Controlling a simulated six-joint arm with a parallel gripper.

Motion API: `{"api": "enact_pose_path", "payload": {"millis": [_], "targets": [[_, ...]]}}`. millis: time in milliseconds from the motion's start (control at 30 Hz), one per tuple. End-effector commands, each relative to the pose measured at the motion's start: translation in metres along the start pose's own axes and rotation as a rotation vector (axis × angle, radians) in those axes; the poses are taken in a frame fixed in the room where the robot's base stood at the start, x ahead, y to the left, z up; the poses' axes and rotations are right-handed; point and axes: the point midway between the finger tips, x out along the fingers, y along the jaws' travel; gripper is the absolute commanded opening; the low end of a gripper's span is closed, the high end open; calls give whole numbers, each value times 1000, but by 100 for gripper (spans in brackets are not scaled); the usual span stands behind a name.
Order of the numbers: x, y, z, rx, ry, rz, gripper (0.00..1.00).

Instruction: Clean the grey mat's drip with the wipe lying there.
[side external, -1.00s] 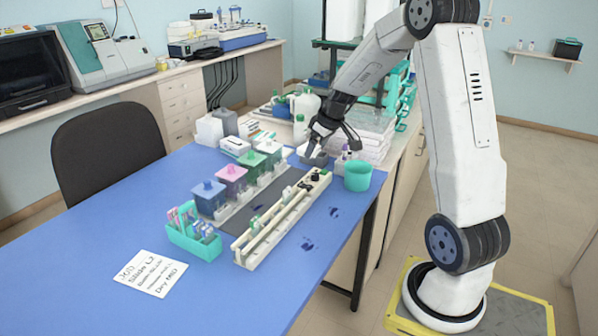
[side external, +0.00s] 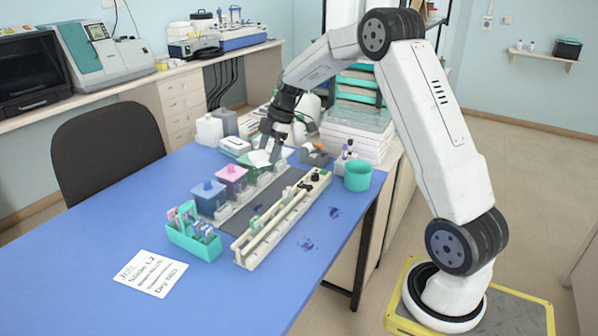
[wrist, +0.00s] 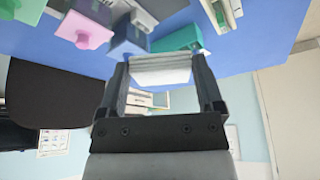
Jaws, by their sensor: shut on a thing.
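My gripper (side external: 268,150) is above the far end of the row of staining jars. It is shut on a white wipe (side external: 261,158), which also shows as a folded white pad between the fingers in the wrist view (wrist: 160,70). The dark grey mat (side external: 240,217) lies as a strip between the jars and the cream rack. A small green spot (side external: 256,208) shows by the mat's middle; I cannot tell whether it is a drip or part of the rack. The green-lidded jar is partly hidden behind the gripper and wipe.
Blue (side external: 208,197) and pink (side external: 232,180) lidded jars stand left of the mat. The cream rack (side external: 290,212) borders its right side. Dark stains (side external: 307,244) mark the blue table. A teal cup (side external: 357,176) and grey dispenser (side external: 314,155) stand at the far right.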

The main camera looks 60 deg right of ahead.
Motion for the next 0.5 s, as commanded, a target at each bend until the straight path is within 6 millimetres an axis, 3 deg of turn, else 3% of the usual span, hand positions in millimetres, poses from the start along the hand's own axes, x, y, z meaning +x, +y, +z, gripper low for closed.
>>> {"api": "enact_pose_path", "payload": {"millis": [367, 500], "targets": [[18, -2, -44, -396, -1, -164, 38], [42, -3, -35, -406, 0, -174, 38]]}}
